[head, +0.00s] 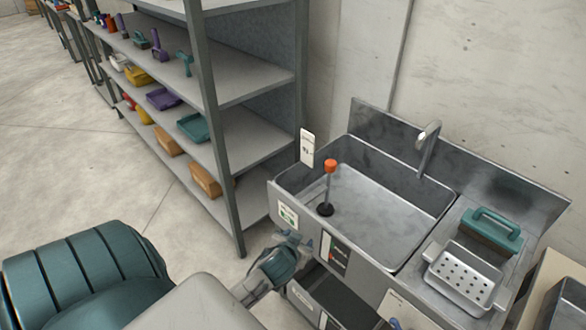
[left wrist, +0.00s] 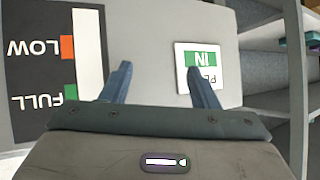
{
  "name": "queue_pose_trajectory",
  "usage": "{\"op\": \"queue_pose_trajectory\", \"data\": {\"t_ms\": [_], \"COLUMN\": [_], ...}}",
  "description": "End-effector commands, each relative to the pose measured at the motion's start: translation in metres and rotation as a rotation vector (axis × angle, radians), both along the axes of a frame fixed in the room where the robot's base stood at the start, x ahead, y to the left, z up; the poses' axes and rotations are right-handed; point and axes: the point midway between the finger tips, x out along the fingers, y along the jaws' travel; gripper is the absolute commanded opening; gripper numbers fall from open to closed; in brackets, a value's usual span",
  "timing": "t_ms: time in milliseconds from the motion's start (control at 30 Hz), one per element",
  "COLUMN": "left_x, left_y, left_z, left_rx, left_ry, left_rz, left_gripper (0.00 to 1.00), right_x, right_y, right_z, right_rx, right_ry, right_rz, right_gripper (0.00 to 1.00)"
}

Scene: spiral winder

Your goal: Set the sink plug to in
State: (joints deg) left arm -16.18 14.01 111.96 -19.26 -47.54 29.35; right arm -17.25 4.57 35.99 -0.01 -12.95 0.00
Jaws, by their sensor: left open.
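The sink plug (head: 327,190) has an orange knob on a grey rod and a black foot. It stands upright at the left end of the steel sink basin (head: 385,215). I cannot tell if its foot is seated in the drain. A white plug sign (head: 288,216) with a green patch is on the sink's front. In the left wrist view the sign (left wrist: 202,74) reads "IN" on green, upside down. My left gripper (head: 292,240) is in front of the sink, below and outside the rim. In its wrist view the jaws (left wrist: 159,68) are apart and empty, facing the front panel.
A LOW/FULL gauge (head: 333,255) is on the sink front, right of the plug sign. A tap (head: 428,145) stands behind the basin. A perforated tray (head: 465,277) and a green-handled brush (head: 492,230) lie on the drainboard. Shelving (head: 225,150) stands close on the left.

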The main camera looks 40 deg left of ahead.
Motion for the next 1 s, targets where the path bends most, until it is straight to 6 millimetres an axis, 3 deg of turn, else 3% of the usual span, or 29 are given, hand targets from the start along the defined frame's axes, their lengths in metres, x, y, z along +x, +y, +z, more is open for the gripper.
{"op": "queue_pose_trajectory", "data": {"t_ms": [300, 500, 1000], "left_x": [-0.01, -0.016, -0.018], "left_y": [0.001, 0.001, 0.001], "left_z": [-0.063, -0.088, -0.096], "left_rx": [-0.005, -0.009, -0.009], "left_ry": [0.088, 0.124, 0.136], "left_rz": [-0.024, -0.034, -0.04], "left_gripper": [0.55, 0.55, 0.55], "right_x": [0.0, 0.0, 0.0], "right_y": [-0.001, -0.001, -0.001], "right_z": [-0.008, -0.01, -0.011], "right_rx": [-0.001, -0.001, -0.001], "right_ry": [0.0, 0.0, 0.0], "right_rz": [0.0, 0.0, 0.0], "right_gripper": [0.36, 0.36, 0.36]}}
